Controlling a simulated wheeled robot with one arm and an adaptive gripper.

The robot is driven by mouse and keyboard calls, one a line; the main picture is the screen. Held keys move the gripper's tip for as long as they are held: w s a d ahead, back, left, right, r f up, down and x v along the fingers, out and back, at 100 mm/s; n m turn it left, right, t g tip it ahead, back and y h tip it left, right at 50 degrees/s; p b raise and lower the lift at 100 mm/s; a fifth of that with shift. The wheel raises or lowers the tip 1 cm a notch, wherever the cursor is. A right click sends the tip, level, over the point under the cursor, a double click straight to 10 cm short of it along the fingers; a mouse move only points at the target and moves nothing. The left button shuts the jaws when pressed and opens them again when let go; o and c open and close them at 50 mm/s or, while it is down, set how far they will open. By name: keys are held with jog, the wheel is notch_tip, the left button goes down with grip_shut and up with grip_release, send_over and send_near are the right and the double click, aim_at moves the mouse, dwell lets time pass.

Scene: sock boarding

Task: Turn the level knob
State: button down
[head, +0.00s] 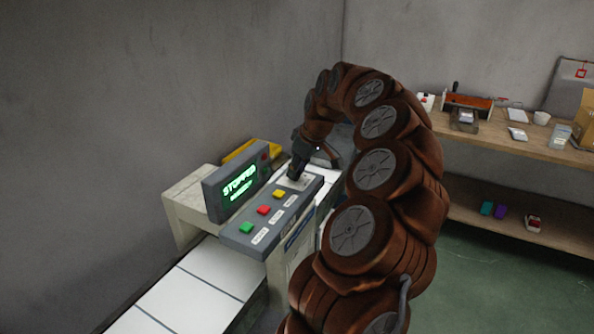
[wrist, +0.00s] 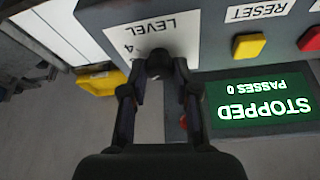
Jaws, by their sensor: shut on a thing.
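The control panel (head: 262,228) stands over the conveyor, with a green, a red and a yellow button along it. The level knob is at the far end of the panel, largely hidden by my gripper (head: 297,172) in the head view. In the wrist view the white LEVEL label (wrist: 150,38), with a 4 on it, is upside down beside my gripper (wrist: 158,70). The fingertips are closed together around the knob at the label's edge. The knob's pointer and setting cannot be seen.
The display (head: 238,186) reads STOPPED, and PASSES 0 in the wrist view. The yellow button (head: 279,194) is marked RESET. White conveyor slats (head: 215,268) run below the panel. A wooden shelf (head: 500,140) with several items stands at the right. A yellow part (wrist: 100,82) lies beyond the panel.

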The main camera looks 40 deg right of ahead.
jog(key=n, duration=0.2)
jog(key=n+y, duration=0.1)
jog(key=n, duration=0.1)
jog(key=n+g+y, duration=0.1)
jog(key=n, duration=0.1)
jog(key=shift+w+d, duration=0.1)
jog(key=shift+d, duration=0.2)
jog(key=shift+w+n+g+y+p, duration=0.1)
jog(key=shift+n+g+y+p, duration=0.25)
jog(key=shift+n, duration=0.9)
jog(key=shift+n+g+y+p, duration=0.25)
jog(key=shift+n+g+y, duration=0.1)
jog(key=shift+n, duration=0.9)
jog(key=c, duration=0.9)
grip_release()
jog(key=shift+o, duration=0.2)
